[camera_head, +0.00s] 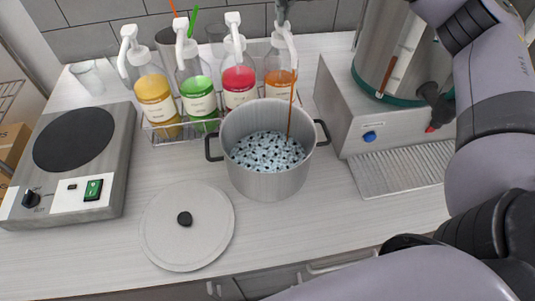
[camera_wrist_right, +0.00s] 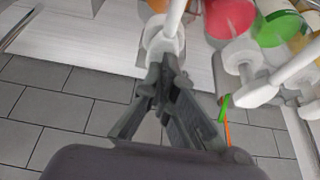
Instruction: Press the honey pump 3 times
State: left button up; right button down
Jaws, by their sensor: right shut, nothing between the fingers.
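Several pump bottles stand in a wire rack. The rightmost bottle (camera_head: 279,84) holds orange-brown liquid; its label is too small to read, so I cannot confirm that it is the honey. My right gripper (camera_head: 282,12) is at the top of its white pump (camera_head: 285,40). In the right wrist view the shut, empty fingertips (camera_wrist_right: 166,68) are against or just above the white pump head (camera_wrist_right: 163,42); exact contact is unclear. A thin brown line, apparently liquid, runs from the nozzle into the open pot (camera_head: 268,187). My left gripper is out of view.
The pot holds pale contents with dark pieces. Its lid (camera_head: 188,228) lies in front. A hot plate (camera_head: 75,140) is at left and a metal dispenser (camera_head: 365,140) at right. Yellow (camera_head: 153,92), green (camera_head: 198,88) and red (camera_head: 239,82) bottles are close beside the orange-brown one.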

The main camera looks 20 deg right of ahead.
jog(key=shift+f, duration=0.4)
jog(key=shift+r+p, duration=1.95)
jog(key=shift+r, duration=0.35)
jog(key=shift+f, duration=0.1)
jog(key=shift+f+b, duration=1.4)
jog(key=shift+f, duration=0.85)
jog(key=shift+r, duration=0.1)
jog(key=shift+r+p, duration=1.9)
jog(key=shift+r, duration=0.35)
